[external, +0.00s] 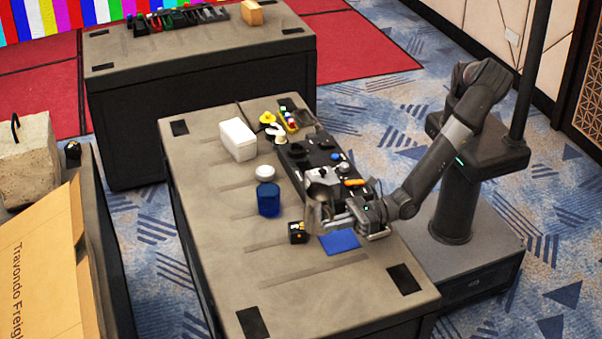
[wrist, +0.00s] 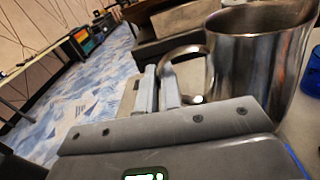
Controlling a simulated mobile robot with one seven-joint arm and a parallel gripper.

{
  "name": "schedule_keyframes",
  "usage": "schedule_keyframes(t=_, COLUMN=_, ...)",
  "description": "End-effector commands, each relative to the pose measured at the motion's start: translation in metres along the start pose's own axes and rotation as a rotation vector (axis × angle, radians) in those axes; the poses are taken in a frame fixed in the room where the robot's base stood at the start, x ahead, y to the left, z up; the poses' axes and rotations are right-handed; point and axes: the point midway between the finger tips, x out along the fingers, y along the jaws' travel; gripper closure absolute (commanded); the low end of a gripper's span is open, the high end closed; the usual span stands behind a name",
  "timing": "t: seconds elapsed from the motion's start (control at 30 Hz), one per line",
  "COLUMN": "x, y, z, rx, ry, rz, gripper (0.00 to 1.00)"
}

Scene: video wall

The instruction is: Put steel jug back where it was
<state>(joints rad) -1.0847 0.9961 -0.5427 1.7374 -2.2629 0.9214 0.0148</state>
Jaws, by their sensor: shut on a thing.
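The steel jug (wrist: 258,70) fills the right of the wrist view, shiny and open at the top, with its handle toward my fingers. My gripper (wrist: 160,88) is shut on the jug's handle. In the external view the jug (external: 313,213) is at the end of my gripper (external: 335,217), over the front part of the middle table, beside the black tray. Whether its base touches the table cannot be told.
A blue mat (external: 339,242) and a small black box (external: 297,232) lie close to the jug. A blue cup (external: 268,199), a white-lidded container (external: 265,172) and a white box (external: 238,140) stand left. A black tray (external: 297,156) holds several items. The table's front is clear.

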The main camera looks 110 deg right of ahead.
Motion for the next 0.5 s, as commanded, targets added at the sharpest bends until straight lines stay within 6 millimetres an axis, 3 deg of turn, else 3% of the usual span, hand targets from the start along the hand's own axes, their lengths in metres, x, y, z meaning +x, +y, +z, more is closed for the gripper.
schedule_keyframes(t=0.3, x=-0.001, y=0.067, z=-0.046, rx=0.0, ry=-0.001, rz=0.003, gripper=1.0)
schedule_keyframes(t=0.5, x=-0.002, y=0.089, z=-0.06, rx=0.001, ry=-0.001, rz=0.001, gripper=1.0)
